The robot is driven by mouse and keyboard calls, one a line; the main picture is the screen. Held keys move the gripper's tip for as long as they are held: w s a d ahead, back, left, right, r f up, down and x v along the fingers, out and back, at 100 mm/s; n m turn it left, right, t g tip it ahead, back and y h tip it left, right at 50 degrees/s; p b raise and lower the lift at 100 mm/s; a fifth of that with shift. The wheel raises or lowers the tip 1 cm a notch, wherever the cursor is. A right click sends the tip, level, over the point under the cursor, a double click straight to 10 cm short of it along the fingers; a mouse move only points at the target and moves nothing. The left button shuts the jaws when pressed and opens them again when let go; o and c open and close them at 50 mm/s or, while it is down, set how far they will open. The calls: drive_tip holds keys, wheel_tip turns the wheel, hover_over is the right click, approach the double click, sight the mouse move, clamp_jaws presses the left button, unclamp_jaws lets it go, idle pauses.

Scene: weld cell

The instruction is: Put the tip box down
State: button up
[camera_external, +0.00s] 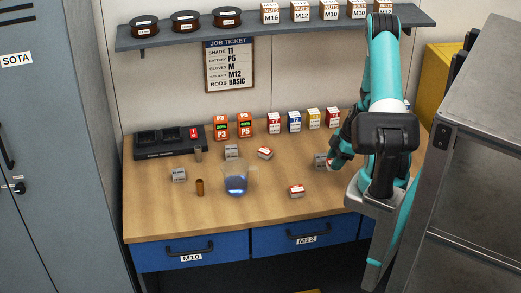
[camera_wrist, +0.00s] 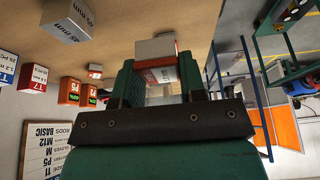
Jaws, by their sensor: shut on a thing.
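My gripper (camera_wrist: 160,70) is shut on a small white box with a red-orange band, the tip box (camera_wrist: 156,48), which sits between the two fingers in the wrist view. In the external view my gripper (camera_external: 335,160) is low over the right part of the wooden bench (camera_external: 220,215), and my arm hides most of the held box. Whether the box touches the bench cannot be told. Two similar red-and-white boxes lie on the bench, one near the middle (camera_external: 265,153) and one nearer the front (camera_external: 297,190).
A grey box (camera_external: 321,161) stands close left of my gripper; a grey box marked 45 mm (camera_wrist: 67,20) shows in the wrist view. Bare bench lies around the front red-and-white box.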

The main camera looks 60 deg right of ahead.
wheel_tip(320, 180, up, 10)
drive_tip(key=b, duration=1)
hover_over(294, 152)
drive_tip(key=s, duration=0.1)
drive_tip(key=f+p, duration=0.1)
drive_tip(key=f, duration=0.5)
drive_tip(key=f+p, duration=0.2)
drive_tip(key=f, duration=0.5)
drive_tip(key=d+f+p, duration=0.1)
drive_tip(key=f, duration=0.5)
drive_tip(key=shift+f, duration=0.2)
drive_tip(key=shift+f, duration=0.1)
drive_tip(key=o, duration=0.9)
drive_tip(key=shift+o, duration=0.2)
